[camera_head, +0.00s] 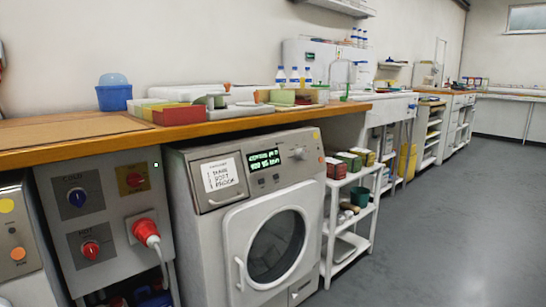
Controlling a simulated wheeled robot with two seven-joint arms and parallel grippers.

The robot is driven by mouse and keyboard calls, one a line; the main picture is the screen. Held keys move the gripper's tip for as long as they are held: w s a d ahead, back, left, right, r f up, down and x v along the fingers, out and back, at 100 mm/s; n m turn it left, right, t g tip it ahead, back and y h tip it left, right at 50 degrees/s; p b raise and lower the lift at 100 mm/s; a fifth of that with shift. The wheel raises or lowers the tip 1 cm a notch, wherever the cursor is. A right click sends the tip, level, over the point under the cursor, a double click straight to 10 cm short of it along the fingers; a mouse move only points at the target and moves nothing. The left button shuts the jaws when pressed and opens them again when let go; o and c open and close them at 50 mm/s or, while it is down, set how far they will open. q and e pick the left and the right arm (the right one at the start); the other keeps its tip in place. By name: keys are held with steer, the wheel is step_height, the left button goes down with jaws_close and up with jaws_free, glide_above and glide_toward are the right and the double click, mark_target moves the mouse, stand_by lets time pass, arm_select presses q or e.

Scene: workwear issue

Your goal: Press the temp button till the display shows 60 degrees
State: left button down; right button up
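A grey front-loading washing machine (248,212) stands under the wooden counter, its round glass door (276,246) closed. Its small dark display (264,160) shows lines of green text, too small for me to read a temperature. A knob (299,153) is to the right of the display. I cannot pick out which control is the temp button. A white label (221,174) is on the drawer front. Neither of my grippers is in view.
A grey panel (108,216) with blue and red knobs and a red plug stands left of the machine. A white shelf trolley (351,224) stands close on its right. Colored boxes (180,114) sit on the counter (85,139). The grey floor (440,235) at right is clear.

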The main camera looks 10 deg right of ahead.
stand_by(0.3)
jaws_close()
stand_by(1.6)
